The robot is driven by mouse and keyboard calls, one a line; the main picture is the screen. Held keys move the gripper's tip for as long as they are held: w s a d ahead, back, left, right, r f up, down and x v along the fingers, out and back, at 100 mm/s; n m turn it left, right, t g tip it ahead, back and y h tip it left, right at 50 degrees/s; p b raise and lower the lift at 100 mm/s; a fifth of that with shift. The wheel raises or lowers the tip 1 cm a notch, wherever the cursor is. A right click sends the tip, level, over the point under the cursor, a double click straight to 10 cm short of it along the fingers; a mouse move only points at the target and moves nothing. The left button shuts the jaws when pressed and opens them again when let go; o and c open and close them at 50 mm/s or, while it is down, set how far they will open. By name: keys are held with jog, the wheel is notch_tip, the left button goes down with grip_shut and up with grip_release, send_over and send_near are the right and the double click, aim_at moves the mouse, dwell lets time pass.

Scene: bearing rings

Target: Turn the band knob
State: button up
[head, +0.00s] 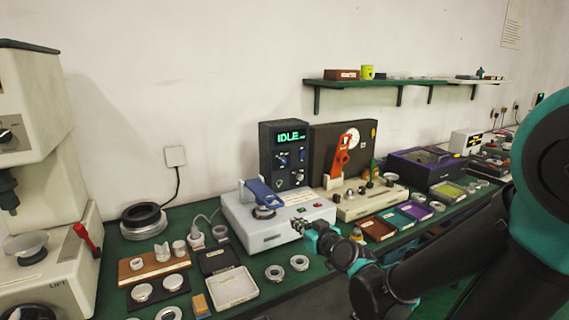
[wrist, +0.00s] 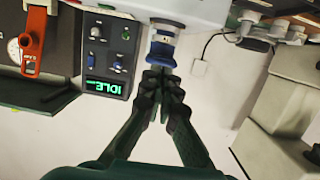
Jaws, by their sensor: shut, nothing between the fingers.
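A dark control panel (head: 285,153) with a green IDLE display stands behind the white machine. It carries small knobs (head: 281,161), and I cannot read which one is the band knob. In the wrist view the panel (wrist: 108,55) appears upside down, with its display low and its knobs (wrist: 95,32) above it, left of my fingers. My gripper (head: 300,225) is at the white machine's front right corner in the head view. In the wrist view my gripper (wrist: 164,74) is shut and empty, its tips just below a blue handle (wrist: 160,50) in the picture, apart from the panel's knobs.
The white machine (head: 270,238) with the blue clamp (head: 262,193) stands in front of the panel. To its right is a fixture with an orange lever (head: 343,153). Rings and trays lie on the green bench. A wall shelf (head: 400,82) hangs above right.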

jog(key=shift+o, duration=1.1)
jog(key=shift+w+r, duration=0.15)
jog(key=shift+w, duration=0.15)
jog(key=o, duration=0.7)
jog(key=shift+m+g+h, duration=0.3)
jog(key=shift+g, duration=0.2)
jog(key=w+r, duration=0.2)
jog(key=w, duration=0.1)
jog(key=w+r, duration=0.2)
jog(key=w, duration=0.2)
jog(key=w+r, duration=0.1)
jog(key=w, duration=0.3)
jog(key=shift+w+d+r, duration=0.2)
jog(key=shift+w+r, duration=0.05)
jog(key=shift+r, duration=0.15)
jog(key=g, duration=0.1)
send_near(284, 161)
jog(key=x, duration=0.8)
jog(key=shift+w+f, duration=0.1)
jog(key=shift+w, duration=0.1)
grip_shut()
